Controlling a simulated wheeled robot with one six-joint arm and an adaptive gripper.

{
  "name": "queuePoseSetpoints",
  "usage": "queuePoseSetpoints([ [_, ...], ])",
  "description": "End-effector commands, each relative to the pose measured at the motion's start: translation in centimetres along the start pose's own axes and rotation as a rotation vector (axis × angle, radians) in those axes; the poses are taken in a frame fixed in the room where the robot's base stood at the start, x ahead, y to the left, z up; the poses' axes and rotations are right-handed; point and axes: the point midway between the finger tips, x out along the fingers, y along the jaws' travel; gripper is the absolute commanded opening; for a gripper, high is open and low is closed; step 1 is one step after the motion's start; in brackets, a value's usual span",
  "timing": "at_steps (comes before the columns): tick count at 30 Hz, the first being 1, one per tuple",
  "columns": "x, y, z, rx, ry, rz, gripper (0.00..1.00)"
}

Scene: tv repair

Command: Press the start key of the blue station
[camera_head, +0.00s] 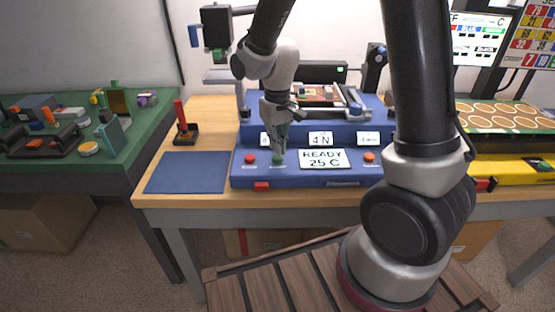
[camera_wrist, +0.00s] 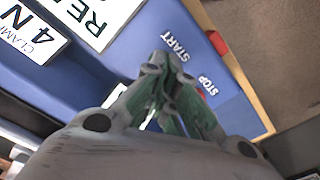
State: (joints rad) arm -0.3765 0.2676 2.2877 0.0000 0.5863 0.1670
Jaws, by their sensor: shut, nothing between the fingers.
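The blue station (camera_head: 240,177) stands on the wooden bench, with a white display (camera_head: 325,158) reading "READY 25 C". Its sloped front has a red key (camera_head: 250,158) at the left, a green key (camera_head: 278,160) beside it and an orange key (camera_head: 369,157) at the right. My gripper (camera_head: 278,150) is shut and empty, pointing down right over the green key. I cannot tell whether the tips touch it. In the wrist view the fingertips (camera_wrist: 168,64) lie beside the printed word "START" (camera_wrist: 174,47); the fingers hide the start key. "STOP" (camera_wrist: 208,86) is printed next to it.
A yellow station (camera_head: 520,172) stands to the right. A green table (camera_head: 140,150) with parts is at far left.

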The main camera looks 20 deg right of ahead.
Motion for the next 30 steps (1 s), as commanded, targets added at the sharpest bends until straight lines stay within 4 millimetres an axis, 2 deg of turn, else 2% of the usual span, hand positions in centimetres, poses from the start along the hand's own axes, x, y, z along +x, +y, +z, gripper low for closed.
queuePoseSetpoints([
  [30, 2.1, 0.0, 0.0, 0.0, -0.001, 0.0, 0.0],
])
